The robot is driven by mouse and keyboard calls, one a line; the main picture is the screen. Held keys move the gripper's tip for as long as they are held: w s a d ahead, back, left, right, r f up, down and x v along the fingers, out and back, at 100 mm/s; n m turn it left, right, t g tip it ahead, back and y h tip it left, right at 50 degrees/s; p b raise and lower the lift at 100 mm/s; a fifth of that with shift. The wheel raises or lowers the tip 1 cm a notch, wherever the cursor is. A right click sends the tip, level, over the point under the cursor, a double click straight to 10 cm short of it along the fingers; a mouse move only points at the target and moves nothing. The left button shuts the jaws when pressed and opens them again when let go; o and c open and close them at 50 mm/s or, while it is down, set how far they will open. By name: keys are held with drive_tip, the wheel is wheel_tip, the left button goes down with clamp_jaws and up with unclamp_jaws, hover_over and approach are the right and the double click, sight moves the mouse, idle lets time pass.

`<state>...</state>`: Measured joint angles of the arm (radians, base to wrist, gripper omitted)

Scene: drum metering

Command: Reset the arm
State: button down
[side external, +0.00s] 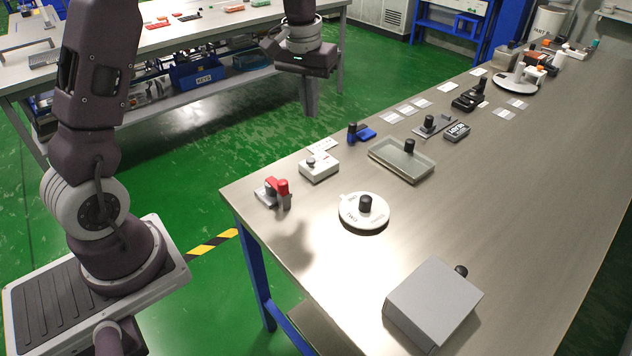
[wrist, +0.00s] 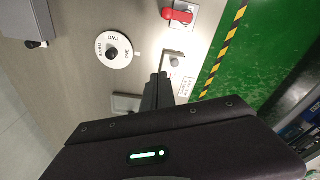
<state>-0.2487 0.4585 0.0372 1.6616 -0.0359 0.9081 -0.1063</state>
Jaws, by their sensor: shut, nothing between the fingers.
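In the wrist view the shut fingers (wrist: 158,84) show as a dark wedge over the table. The steel-topped table (side external: 300,240) carries a round white dial (side external: 363,216) with a black knob, also seen in the wrist view (wrist: 114,50). A red-handled device (side external: 275,190) and a white box with a knob (side external: 319,168) stand near the edge, apart from my gripper.
A grey box (side external: 433,302) stands at the table's near end. A shallow tray (side external: 401,160) and a blue device (side external: 361,133) lie farther back. A white round stand (side external: 516,80) with several small items is at the far end. Another bench (side external: 180,40) stands behind.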

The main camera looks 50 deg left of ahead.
drive_tip(key=s+d+r+m+t, duration=0.2)
drive_tip(key=s+d+r, duration=0.4)
drive_tip(key=s+r, duration=0.35)
drive_tip(key=s+d+m+t, duration=0.1)
drive_tip(key=s+d, duration=0.1)
drive_tip(key=s, duration=0.7)
drive_tip(key=s+d+m+t, duration=0.1)
drive_tip(key=s+d, duration=0.2)
drive_tip(key=s, duration=0.6)
drive_tip(key=shift+d+f+m, duration=0.15)
drive_tip(key=shift+f+m, duration=0.15)
drive_tip(key=shift+f, duration=0.1)
drive_tip(key=c, duration=2.2)
unclamp_jaws()
